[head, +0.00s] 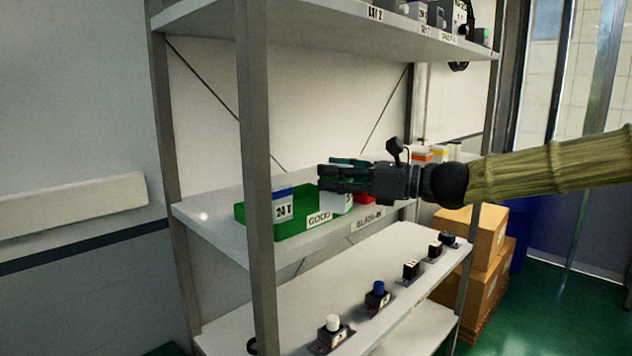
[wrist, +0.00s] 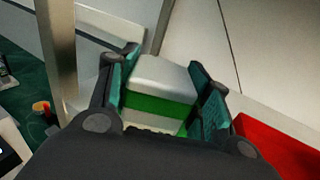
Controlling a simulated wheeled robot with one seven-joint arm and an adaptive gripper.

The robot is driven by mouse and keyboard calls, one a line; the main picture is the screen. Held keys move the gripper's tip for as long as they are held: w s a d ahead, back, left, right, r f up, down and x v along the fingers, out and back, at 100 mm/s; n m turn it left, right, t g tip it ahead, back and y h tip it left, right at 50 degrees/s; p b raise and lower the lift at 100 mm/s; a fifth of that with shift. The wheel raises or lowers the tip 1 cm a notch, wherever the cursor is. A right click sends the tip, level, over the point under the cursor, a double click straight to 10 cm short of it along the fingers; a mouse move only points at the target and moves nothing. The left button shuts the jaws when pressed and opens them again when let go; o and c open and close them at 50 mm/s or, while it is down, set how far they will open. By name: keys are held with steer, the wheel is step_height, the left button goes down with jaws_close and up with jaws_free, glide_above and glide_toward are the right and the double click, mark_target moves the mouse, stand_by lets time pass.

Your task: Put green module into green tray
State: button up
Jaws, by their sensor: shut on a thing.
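My gripper (head: 335,178) is over the right part of the green tray (head: 290,230) in the head view. It is shut on the green module (wrist: 160,103), a white-grey block with a green band, which sits between the fingers in the wrist view. In the head view a pale part of the module (head: 337,203) shows below the fingers, at the tray's right end. I cannot tell whether it touches the tray floor. The tray bears a label reading GOOD and also holds a blue-and-white module marked 24 V (head: 283,208) at its left.
A red tray (head: 365,198) stands right of the green tray and also shows in the wrist view (wrist: 270,150). A shelf post (head: 255,150) stands in front. The lower shelf (head: 300,310) holds several switches. An upper shelf (head: 330,30) hangs above. Cardboard boxes (head: 485,260) stand at right.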

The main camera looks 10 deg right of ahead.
steer(key=w+f+p, duration=0.1)
steer(key=w, duration=0.2)
steer(key=w+f+p, duration=0.2)
steer(key=w, duration=0.2)
steer(key=w+a+f+p, duration=0.1)
steer(key=w+p, duration=0.1)
steer(key=w, duration=0.1)
steer(key=shift+w+a+f, duration=0.1)
steer(key=shift+w+f, duration=0.1)
steer(key=shift+w, duration=0.2)
steer(key=shift+s, duration=0.1)
steer(key=shift+f, duration=0.15)
steer(key=o, duration=1.2)
steer(key=shift+c, duration=0.2)
steer(key=b+v, duration=0.3)
steer(key=v, duration=0.9)
